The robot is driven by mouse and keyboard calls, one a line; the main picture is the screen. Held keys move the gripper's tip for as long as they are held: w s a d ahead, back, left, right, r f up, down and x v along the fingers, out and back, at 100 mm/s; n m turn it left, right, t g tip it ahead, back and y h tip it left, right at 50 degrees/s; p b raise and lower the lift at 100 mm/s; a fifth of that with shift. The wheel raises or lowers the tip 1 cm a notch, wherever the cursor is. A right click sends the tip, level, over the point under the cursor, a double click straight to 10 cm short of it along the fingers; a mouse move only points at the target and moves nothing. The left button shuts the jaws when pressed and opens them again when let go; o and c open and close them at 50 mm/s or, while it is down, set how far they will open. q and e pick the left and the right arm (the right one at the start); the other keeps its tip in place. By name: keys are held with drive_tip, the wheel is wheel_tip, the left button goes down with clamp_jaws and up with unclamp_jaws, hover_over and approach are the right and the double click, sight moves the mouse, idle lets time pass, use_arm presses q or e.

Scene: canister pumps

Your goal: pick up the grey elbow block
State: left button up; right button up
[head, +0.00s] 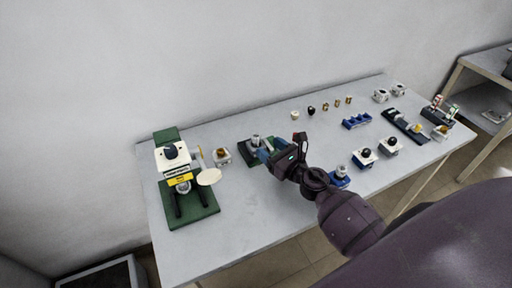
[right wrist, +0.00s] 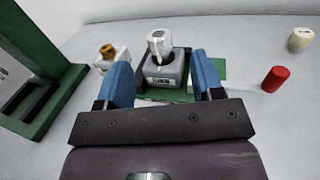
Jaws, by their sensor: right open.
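The grey elbow block (right wrist: 168,74) stands upright on a green plate in the right wrist view, with a pale metal elbow on top. In the head view the grey elbow block (head: 256,140) sits near the middle of the table, partly hidden by my gripper. My right gripper (head: 265,148) reaches it from the right. In the right wrist view the blue fingers of my right gripper (right wrist: 161,64) are open, one to each side of the block in the picture. Gaps show beside the block; I see no grip on it. My left gripper is not in view.
A white block with a brass top (right wrist: 112,58) stands close left of the grey block. A green-based pump stand (head: 192,208) is further left. A red cylinder (right wrist: 275,79) and a cream cap (right wrist: 300,39) are to the right. The table's front middle (head: 250,220) is clear.

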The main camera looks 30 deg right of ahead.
sight(259, 139)
drive_tip(key=x, duration=0.4)
drive_tip(key=shift+w+a+r+p, duration=0.1)
drive_tip(key=shift+w+r+p, duration=0.1)
drive_tip(key=shift+p, duration=0.1)
drive_tip(key=shift+w+a, duration=0.1)
drive_tip(key=shift+w, duration=0.5)
clamp_jaws()
